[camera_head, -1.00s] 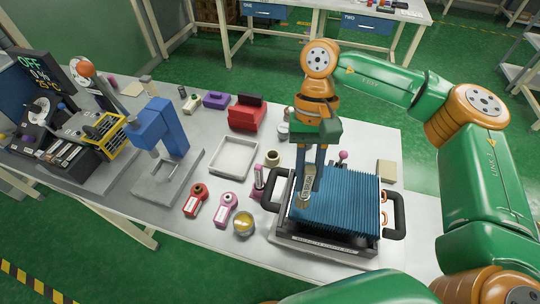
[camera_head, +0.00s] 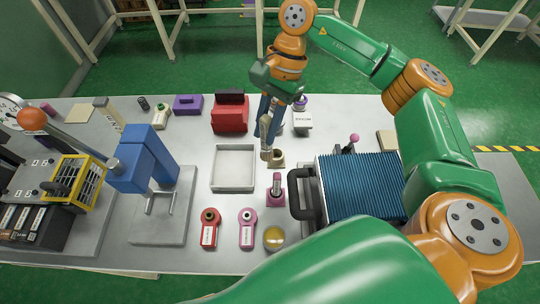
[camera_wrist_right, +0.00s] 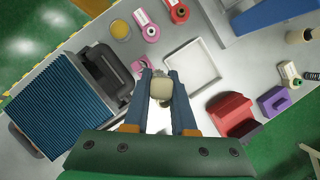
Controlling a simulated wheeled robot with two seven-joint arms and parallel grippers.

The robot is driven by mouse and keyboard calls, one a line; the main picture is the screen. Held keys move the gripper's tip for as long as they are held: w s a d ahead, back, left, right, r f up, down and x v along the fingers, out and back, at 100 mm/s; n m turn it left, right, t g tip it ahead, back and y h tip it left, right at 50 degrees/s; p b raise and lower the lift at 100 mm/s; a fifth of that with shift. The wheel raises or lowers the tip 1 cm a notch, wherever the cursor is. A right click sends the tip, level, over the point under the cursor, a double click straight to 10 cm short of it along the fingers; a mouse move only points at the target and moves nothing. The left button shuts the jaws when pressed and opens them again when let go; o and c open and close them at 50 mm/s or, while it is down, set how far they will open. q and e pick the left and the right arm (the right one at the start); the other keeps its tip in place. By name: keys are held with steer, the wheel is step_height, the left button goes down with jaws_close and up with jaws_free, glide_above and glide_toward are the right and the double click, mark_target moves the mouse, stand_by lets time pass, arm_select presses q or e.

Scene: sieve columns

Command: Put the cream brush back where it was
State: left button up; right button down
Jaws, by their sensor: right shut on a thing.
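My right gripper (camera_head: 262,135) is shut on the cream brush (camera_head: 266,142) and holds it upright above the table, between the white tray and the blue finned block. A small cream holder (camera_head: 277,159) with a round opening stands on the table just right of and below the brush tip; I cannot tell whether they touch. In the right wrist view the cream brush (camera_wrist_right: 161,88) shows end-on between the two fingers of the gripper (camera_wrist_right: 160,90), hiding much of what lies under it. My left gripper is not in view.
The white tray (camera_head: 233,167) is left of the brush. A pink holder (camera_head: 276,190) stands in front of it, and the blue finned block (camera_head: 362,186) with a black handle (camera_head: 306,192) to the right. A red box (camera_head: 230,116) is behind. Red (camera_head: 209,228) and pink (camera_head: 246,229) tools lie in front.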

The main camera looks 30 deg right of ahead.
steer(key=w+d+f+m+t+h+b, duration=0.1)
steer(key=w+d+f+m+t+b, duration=0.4)
steer(key=m, duration=0.9)
step_height(320, 180, down, 10)
steer(key=w+d+m+p, duration=0.1)
steer(key=p, duration=0.1)
steer(key=shift+f+p, duration=0.25)
steer(key=shift+p, duration=0.05)
steer(key=shift+w, duration=0.1)
steer(key=shift+f, duration=0.2)
steer(key=c, duration=0.7)
jaws_free()
steer(key=shift+r, duration=0.1)
steer(key=shift+c, duration=0.2)
steer(key=b+v, duration=0.2)
steer(key=v, duration=1)
steer(key=shift+s, duration=0.25)
